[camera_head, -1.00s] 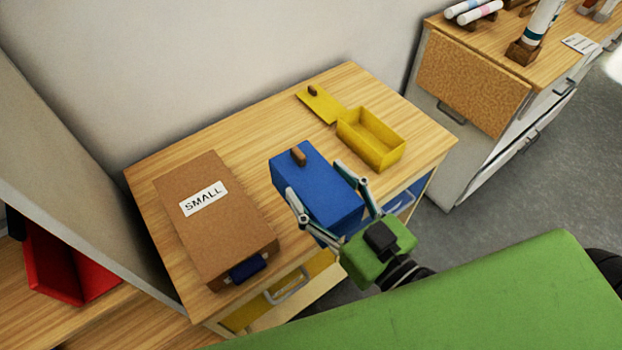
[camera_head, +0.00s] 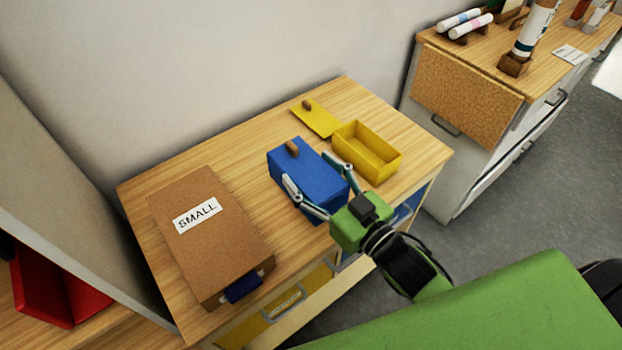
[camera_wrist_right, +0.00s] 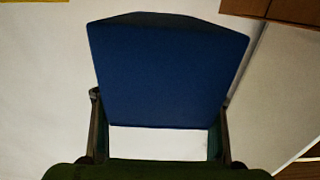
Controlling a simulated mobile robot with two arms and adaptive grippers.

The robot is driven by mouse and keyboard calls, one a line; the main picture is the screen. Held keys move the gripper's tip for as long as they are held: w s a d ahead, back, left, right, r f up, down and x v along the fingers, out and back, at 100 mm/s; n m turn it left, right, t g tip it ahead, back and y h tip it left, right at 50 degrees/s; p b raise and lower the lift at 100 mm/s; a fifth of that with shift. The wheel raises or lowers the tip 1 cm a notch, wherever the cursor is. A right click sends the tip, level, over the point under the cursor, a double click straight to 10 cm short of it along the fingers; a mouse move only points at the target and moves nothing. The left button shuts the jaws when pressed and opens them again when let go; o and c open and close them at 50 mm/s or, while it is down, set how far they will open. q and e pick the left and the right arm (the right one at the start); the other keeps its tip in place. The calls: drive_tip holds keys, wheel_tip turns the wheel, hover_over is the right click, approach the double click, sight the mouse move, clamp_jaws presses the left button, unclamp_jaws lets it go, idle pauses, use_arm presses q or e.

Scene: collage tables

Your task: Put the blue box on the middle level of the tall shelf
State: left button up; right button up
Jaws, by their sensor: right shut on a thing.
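The blue box (camera_head: 318,178) has a brown knob on its lid and is over the wooden table, in front of the back wall. My right gripper (camera_head: 307,168) is shut on it, with one finger on each side. In the right wrist view the blue box (camera_wrist_right: 168,72) fills the middle between the fingers. I cannot tell whether its underside touches the table. A tall pale panel (camera_head: 62,205) with wooden boards stands at the left edge, possibly part of the tall shelf; no middle level can be made out. My left gripper is out of view.
A brown case marked SMALL (camera_head: 215,245) lies left of the blue box. An open yellow box (camera_head: 388,166) and its yellow lid (camera_head: 316,118) are close on the right. A red bin (camera_head: 60,290) is at lower left. A cork-fronted cabinet (camera_head: 465,95) stands at right.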

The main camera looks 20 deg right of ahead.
drive_tip(key=w+f, duration=0.1)
drive_tip(key=f, duration=0.1)
drive_tip(key=w+f, duration=0.2)
drive_tip(key=shift+d, duration=0.4)
drive_tip(key=shift+w+d+f+p, duration=0.1)
drive_tip(key=shift+w+f+p, duration=0.05)
drive_tip(key=shift+f, duration=0.45)
drive_tip(key=shift+w+f+p, duration=0.15)
drive_tip(key=shift+f, duration=0.4)
drive_tip(key=shift+f+p, duration=0.15)
drive_tip(key=shift+p, duration=0.3)
drive_tip(key=shift+f, duration=0.35)
drive_tip(key=shift+f, duration=0.25)
drive_tip(key=o, duration=1.5)
drive_tip(key=shift+o, duration=0.2)
